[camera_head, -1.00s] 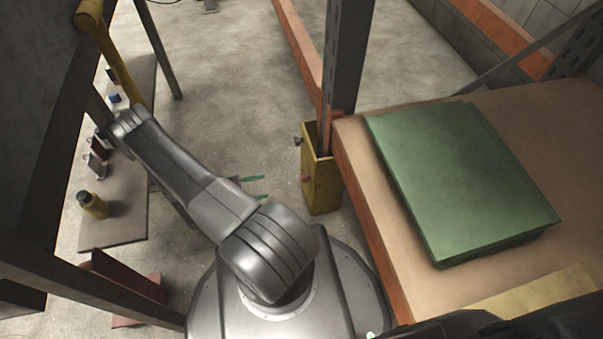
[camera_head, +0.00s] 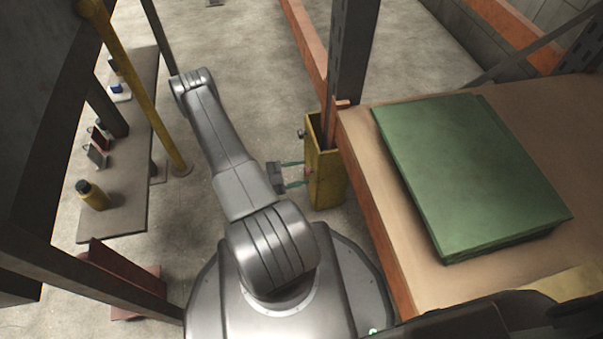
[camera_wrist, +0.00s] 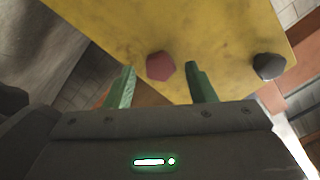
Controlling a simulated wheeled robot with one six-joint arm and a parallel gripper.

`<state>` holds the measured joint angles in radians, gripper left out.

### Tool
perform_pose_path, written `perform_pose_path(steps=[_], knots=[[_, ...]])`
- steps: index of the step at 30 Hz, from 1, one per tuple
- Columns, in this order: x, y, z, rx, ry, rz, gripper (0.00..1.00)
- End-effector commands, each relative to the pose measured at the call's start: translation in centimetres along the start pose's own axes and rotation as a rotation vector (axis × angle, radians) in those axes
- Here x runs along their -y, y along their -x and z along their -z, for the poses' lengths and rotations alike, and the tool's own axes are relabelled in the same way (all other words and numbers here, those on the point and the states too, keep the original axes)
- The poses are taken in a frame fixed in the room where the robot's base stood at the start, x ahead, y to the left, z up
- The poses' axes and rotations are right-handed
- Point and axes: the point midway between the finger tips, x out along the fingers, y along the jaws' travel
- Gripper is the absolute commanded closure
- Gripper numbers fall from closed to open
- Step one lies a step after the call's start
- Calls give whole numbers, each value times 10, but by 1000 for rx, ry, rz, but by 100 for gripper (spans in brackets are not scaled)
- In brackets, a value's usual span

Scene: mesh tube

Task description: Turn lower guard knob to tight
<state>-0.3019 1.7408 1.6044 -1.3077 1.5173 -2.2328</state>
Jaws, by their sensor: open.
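The yellow guard (camera_head: 326,178) stands on the floor against the rack post. A red knob (camera_head: 308,171) sits low on its left face, with a dark knob (camera_head: 302,134) above it. In the wrist view the red knob (camera_wrist: 160,66) is many-sided and lies just beyond and between my fingertips, nearer the left one. The dark knob (camera_wrist: 268,66) is to the right, outside the fingers. My gripper (camera_head: 293,173) is open, its green fingers pointing at the red knob. In the wrist view my gripper (camera_wrist: 160,80) holds nothing. I cannot tell whether a finger touches the knob.
The grey rack post (camera_head: 351,60) and the orange beam of the loaded shelf (camera_head: 378,220) stand close to the guard. A green stack (camera_head: 475,175) lies on the shelf. A bench (camera_head: 128,190) with a yellow bottle (camera_head: 92,195) is at the left.

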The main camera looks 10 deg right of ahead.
Motion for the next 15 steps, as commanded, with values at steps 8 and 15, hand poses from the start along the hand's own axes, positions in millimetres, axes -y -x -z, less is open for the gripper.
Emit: perform_pose_path(steps=[8,15], knots=[[0,-10,0,1,0,0,50],[0,-10,0,1,0,0,58]])
